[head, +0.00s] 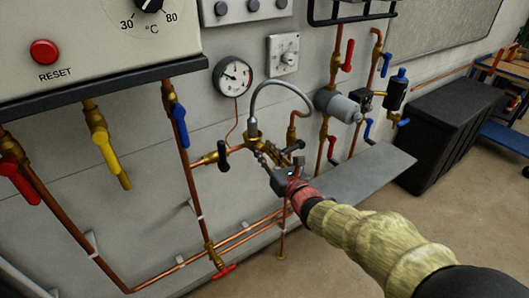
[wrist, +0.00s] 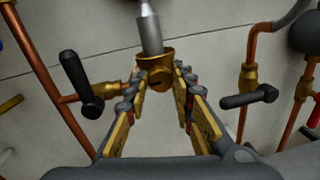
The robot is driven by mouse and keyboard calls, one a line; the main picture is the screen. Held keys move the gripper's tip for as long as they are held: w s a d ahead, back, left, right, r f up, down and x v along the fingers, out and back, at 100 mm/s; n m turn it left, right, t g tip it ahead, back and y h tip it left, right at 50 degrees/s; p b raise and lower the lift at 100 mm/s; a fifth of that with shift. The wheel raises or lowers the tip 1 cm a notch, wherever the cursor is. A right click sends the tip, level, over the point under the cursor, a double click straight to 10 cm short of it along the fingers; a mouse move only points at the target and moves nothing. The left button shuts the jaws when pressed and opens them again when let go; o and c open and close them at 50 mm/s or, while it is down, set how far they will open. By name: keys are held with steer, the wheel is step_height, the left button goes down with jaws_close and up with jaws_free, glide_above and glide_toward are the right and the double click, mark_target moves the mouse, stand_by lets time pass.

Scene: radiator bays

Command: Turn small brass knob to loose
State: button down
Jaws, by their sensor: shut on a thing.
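The small brass knob (wrist: 160,77) is in the middle of the wrist view, on a brass fitting below the end of a grey hose (wrist: 151,30). A dark mark shows on its front face. My gripper (wrist: 158,88) has its two fingers on either side of the knob, shut on it at the fingertips. In the head view my gripper (head: 265,157) reaches the brass fitting (head: 252,139) under the looped hose. The knob itself is mostly hidden there by the fingers.
Black handles stand close on both sides, left (wrist: 80,85) and right (wrist: 250,97). A round gauge (head: 232,76) hangs above on the wall. A grey ledge (head: 365,172) lies to the right of my gripper. Copper pipes (head: 180,150) run around it.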

steer(key=c, duration=1.5)
jaws_free()
steer(key=v, duration=1.2)
steer(key=shift+f, duration=0.1)
